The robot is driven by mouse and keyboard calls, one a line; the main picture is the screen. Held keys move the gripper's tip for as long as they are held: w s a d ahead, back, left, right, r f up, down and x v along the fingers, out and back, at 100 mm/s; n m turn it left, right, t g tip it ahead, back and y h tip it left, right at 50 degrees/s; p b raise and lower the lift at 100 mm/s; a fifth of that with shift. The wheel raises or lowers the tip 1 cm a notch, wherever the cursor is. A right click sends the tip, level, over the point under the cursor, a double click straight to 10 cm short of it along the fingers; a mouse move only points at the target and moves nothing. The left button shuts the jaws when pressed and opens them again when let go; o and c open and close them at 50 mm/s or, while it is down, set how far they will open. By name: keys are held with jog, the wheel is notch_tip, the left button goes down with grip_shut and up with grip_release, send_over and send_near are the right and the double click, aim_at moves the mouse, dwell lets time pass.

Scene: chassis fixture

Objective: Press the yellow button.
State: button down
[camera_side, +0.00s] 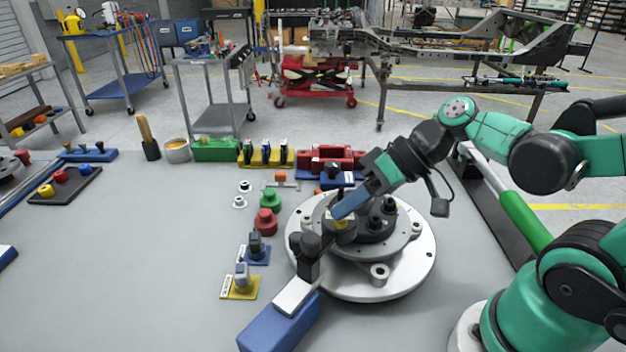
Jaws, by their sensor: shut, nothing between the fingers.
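The yellow button (341,224) shows as a small yellow patch on top of a dark round housing (340,236), on the left part of the round silver fixture (412,262). My gripper (338,213) reaches down from the upper right with its blue fingers shut and empty. The fingertips are at the button's upper edge in the side view and partly hide it. I cannot tell whether they touch it or whether the button is pushed in.
Black knobs (376,221) stand on the fixture just right of the fingertips. A dark upright clamp (308,258) with a blue block (278,322) is at its left front. Green (270,201) and red (265,222) buttons stand further left.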

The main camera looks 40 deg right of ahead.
aim_at(347, 225)
jog(key=shift+r, duration=0.6)
jog(key=shift+r, duration=2.5)
